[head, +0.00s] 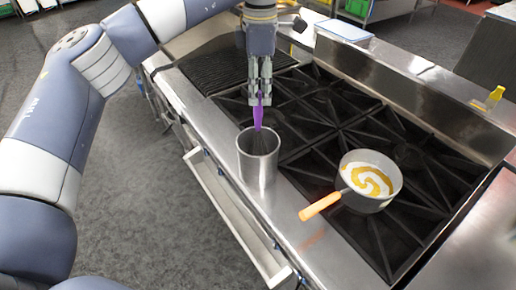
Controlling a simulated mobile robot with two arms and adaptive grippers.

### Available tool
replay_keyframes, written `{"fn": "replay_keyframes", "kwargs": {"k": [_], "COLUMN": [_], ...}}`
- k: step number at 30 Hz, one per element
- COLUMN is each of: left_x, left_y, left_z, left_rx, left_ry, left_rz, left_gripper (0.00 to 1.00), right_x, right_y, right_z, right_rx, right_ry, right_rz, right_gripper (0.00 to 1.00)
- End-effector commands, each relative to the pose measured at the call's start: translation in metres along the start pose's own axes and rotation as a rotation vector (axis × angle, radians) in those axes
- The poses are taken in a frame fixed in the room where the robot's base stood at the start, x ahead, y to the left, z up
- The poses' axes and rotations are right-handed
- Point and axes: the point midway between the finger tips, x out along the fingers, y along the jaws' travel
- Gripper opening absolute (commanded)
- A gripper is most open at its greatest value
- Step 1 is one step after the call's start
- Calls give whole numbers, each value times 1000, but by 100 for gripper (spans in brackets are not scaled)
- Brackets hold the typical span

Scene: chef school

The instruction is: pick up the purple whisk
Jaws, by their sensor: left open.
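The purple whisk (258,116) stands nearly upright in a tall metal canister (258,172), its handle sticking out of the top. Its lower end is inside the canister and mostly hidden. The canister stands on the steel front ledge of the stove. My left gripper (259,98) points straight down above the canister, with its fingers open on either side of the upper part of the whisk's handle. I cannot tell whether the fingers touch it. My right gripper is not in view.
A saucepan (369,181) with white and orange-brown contents and an orange handle stands on the black burner grates (330,125), right of the canister. A small yellow item (494,95) lies at the right.

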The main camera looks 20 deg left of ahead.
Motion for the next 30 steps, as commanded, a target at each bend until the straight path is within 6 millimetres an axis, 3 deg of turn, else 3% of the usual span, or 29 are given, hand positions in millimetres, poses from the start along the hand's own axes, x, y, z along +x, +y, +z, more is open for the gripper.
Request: {"fn": "replay_keyframes", "kwargs": {"k": [12, 20, 21, 27, 30], "left_x": [48, 53, 53, 53, 53], "left_y": [-3, -3, -3, -3, -3], "left_z": [-5, -5, -5, -4, -4], "left_rx": [1, 1, 1, 2, 2], "left_ry": [0, -1, -1, -1, -1], "left_rz": [-2, 0, 0, 0, 0], "left_gripper": [43, 43, 41, 0, 0], "right_x": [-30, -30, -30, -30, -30], "right_y": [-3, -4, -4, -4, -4], "right_z": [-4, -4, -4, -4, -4], "right_rx": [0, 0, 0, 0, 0], "right_ry": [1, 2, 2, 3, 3], "right_rz": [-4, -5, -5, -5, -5], "right_gripper": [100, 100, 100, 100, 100]}}
